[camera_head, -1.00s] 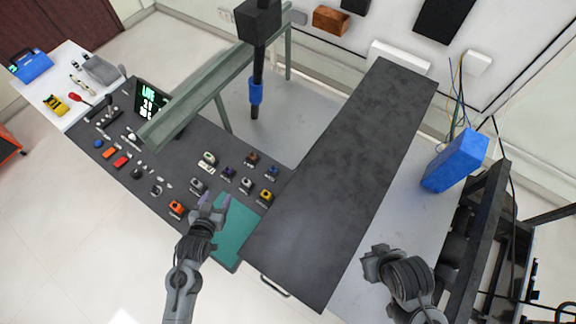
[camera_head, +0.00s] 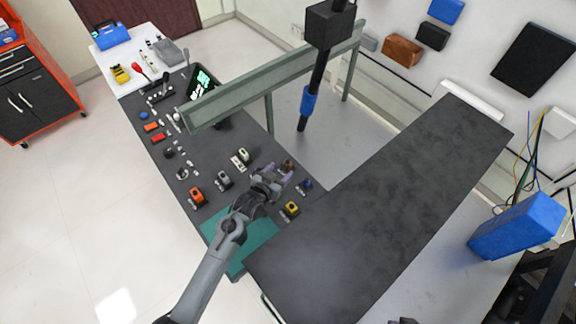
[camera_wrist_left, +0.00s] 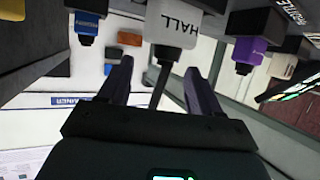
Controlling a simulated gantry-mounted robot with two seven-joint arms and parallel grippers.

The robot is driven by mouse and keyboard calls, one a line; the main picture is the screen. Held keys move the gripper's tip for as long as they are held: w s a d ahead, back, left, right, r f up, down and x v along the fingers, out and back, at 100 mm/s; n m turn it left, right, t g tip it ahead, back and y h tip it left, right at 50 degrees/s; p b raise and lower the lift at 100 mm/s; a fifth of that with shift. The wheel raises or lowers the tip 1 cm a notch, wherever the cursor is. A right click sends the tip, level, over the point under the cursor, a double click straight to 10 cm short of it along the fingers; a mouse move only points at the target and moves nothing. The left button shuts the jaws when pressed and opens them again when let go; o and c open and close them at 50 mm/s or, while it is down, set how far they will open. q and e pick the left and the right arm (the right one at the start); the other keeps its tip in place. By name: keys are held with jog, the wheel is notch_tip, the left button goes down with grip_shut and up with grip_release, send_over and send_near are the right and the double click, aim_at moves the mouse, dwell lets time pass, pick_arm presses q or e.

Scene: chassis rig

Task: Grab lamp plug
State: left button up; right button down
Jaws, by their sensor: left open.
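My left gripper (camera_head: 276,179) is open over the rows of plugs on the dark table; its open fingers also show in the left wrist view (camera_wrist_left: 160,72). There a white plug (camera_wrist_left: 174,25) with upside-down lettering that seems to read HALL lies ahead, roughly between the fingers, and is not gripped. A blue plug (camera_wrist_left: 87,25) is to its left and a purple plug (camera_wrist_left: 247,50) to its right. I cannot tell from any label which plug is the lamp plug. The gripper hides some plugs in the head view. My right gripper is out of view.
An orange plug (camera_head: 197,195), a grey plug (camera_head: 223,180) and a yellow plug (camera_head: 291,209) stand near the gripper. A green mat (camera_head: 258,233) lies on the table's near end. A green metal beam (camera_head: 270,85) crosses behind, and a dark tabletop (camera_head: 385,205) is to the right.

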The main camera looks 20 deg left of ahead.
aim_at(287, 162)
pick_arm(q)
jog(key=shift+a+b+x, duration=0.1)
jog(key=shift+b+x, duration=0.1)
jog(key=shift+x, duration=1.1)
jog(key=shift+a+b+x, duration=0.15)
jog(key=shift+b+x, duration=0.05)
jog(key=shift+x, duration=1.15)
jog(key=shift+r, duration=0.15)
jog(key=c, duration=1.2)
